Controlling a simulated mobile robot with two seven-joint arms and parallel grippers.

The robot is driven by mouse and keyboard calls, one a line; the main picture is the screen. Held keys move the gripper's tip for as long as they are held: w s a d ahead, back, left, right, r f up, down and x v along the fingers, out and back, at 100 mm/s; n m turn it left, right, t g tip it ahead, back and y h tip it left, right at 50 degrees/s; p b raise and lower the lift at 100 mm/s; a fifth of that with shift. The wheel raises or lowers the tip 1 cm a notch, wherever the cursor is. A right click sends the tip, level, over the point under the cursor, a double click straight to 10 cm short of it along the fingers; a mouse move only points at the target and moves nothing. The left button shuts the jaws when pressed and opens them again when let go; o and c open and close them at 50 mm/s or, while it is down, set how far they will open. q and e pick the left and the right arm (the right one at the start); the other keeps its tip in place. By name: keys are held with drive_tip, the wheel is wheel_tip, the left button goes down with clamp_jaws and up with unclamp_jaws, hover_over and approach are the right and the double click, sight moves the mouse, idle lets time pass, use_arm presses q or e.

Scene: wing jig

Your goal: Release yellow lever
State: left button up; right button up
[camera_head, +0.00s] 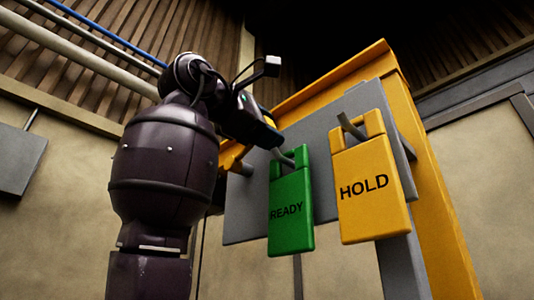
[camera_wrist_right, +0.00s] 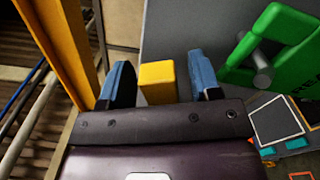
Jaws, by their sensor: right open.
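The yellow lever (camera_wrist_right: 157,83) shows in the right wrist view as a short yellow block in front of the grey panel. It stands between the two blue fingertips of my right gripper (camera_wrist_right: 163,78). The fingers are apart, with a visible gap on each side of the lever. In the head view my right gripper (camera_head: 266,133) is up at the grey panel (camera_head: 243,212), left of the green READY tag (camera_head: 290,211). The lever cannot be made out for certain there, behind the gripper and arm. My left gripper is not in view.
The yellow HOLD tag (camera_head: 369,205) and the green tag hang on grey pegs just right of my right gripper. A yellow frame (camera_head: 430,190) surrounds the panel's top and right side. Pipes (camera_head: 75,45) run along the upper left. Open room lies below the tags.

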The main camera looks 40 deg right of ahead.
clamp_jaws()
drive_tip(key=shift+s+f+m+b, duration=0.15)
drive_tip(key=shift+f+m+b, duration=0.3)
drive_tip(key=shift+f+m, duration=0.25)
drive_tip(key=shift+s+f+m+b, duration=0.15)
drive_tip(key=shift+f+m+b, duration=0.35)
drive_tip(key=shift+m, duration=0.2)
unclamp_jaws()
